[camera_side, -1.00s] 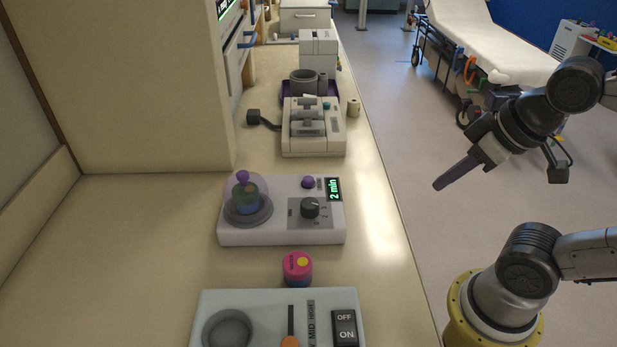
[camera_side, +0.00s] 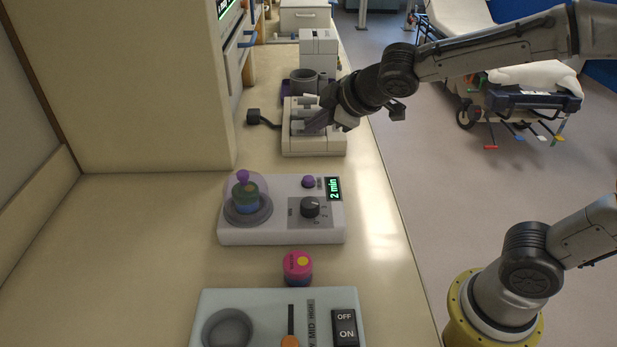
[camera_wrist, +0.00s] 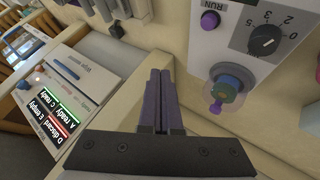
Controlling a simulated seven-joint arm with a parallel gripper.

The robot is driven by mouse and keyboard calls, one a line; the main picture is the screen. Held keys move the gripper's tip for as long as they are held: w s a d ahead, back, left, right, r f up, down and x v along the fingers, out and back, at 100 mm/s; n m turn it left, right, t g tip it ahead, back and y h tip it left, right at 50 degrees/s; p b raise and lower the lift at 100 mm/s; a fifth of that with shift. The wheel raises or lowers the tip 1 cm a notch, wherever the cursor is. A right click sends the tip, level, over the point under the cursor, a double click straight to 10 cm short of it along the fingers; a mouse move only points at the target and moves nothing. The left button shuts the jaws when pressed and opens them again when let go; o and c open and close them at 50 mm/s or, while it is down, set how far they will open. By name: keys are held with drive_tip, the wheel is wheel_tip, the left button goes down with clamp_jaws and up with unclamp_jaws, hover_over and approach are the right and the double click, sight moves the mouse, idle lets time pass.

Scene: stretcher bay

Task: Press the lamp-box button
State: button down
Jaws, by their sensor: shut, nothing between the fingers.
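The lamp box (camera_side: 268,237) is a white box on the bench with a clear dome over a small coloured stack, a black dial, a "2 min" display and a purple button (camera_side: 308,182). In the wrist view the lamp box (camera_wrist: 266,68) is at upper right, and its button (camera_wrist: 210,20) is beside the word RUN. My gripper (camera_side: 309,126) is shut and empty. In the side view it overlaps the grey-white device behind the lamp box, apart from the button. In the wrist view its purple fingers (camera_wrist: 160,73) lie left of the box.
The grey-white device (camera_side: 316,147) stands behind the lamp box. A pink and blue round pot (camera_side: 298,268) and a pale box with an ON/OFF switch (camera_side: 264,298) are in front. A wall cabinet (camera_side: 130,90) borders the left. Bare bench (camera_side: 110,260) lies left of the boxes.

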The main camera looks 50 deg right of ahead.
sight(308, 176)
drive_tip(key=shift+a+f, duration=0.25)
drive_tip(key=shift+f, duration=0.05)
drive_tip(key=shift+f, duration=0.1)
drive_tip(key=shift+f, duration=4.25)
drive_tip(key=shift+s+f, duration=0.1)
drive_tip(key=shift+f, duration=0.35)
drive_tip(key=shift+f, duration=0.9)
drive_tip(key=shift+r, duration=1.25)
